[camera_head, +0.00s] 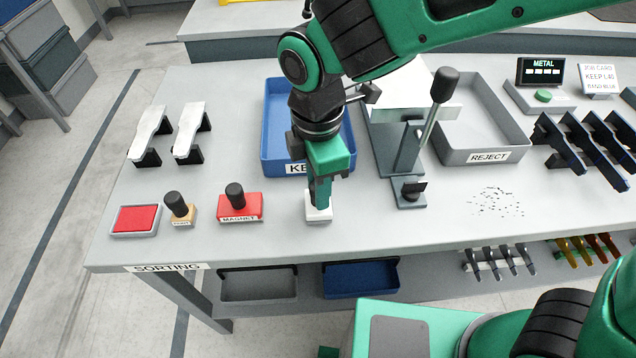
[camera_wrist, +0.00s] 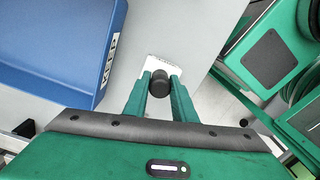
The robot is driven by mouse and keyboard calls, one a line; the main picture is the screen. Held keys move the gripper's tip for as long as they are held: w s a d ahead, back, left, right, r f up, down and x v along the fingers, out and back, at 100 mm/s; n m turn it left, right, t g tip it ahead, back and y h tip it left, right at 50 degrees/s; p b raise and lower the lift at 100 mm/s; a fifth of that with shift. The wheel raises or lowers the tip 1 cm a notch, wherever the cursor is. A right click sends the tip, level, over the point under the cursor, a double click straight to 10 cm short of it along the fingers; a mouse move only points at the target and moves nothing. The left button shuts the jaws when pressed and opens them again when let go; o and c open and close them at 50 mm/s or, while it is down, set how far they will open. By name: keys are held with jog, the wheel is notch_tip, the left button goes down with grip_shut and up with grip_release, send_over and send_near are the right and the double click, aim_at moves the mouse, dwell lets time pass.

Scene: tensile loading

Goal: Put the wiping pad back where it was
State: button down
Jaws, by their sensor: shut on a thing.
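The wiping pad (camera_head: 318,214) is a small white block with a dark round knob on top. It is at the front of the table, just before the blue KEEP tray. My gripper (camera_head: 319,190) points down over it and is shut on its knob. In the wrist view the knob sits between the two green fingers of my gripper (camera_wrist: 160,84), with the white wiping pad (camera_wrist: 164,64) showing beyond it. The pad appears upright, at or very near the table top; whether it touches the table is hard to tell. The fingers hide most of the knob in the head view.
The red MAGNET block (camera_head: 240,208), a dark-knobbed stamp (camera_head: 179,210) and a red ink pad (camera_head: 135,219) stand to the left. The blue KEEP tray (camera_head: 275,105) is behind my gripper. A lever press (camera_head: 408,150) and grey REJECT tray (camera_head: 500,120) are right. Dark specks (camera_head: 496,202) lie front right.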

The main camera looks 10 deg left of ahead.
jog(key=shift+f, duration=0.2)
jog(key=c, duration=1.5)
grip_release()
jog(key=shift+o, duration=0.2)
notch_tip(320, 180, up, 12)
jog(key=shift+s, duration=0.1)
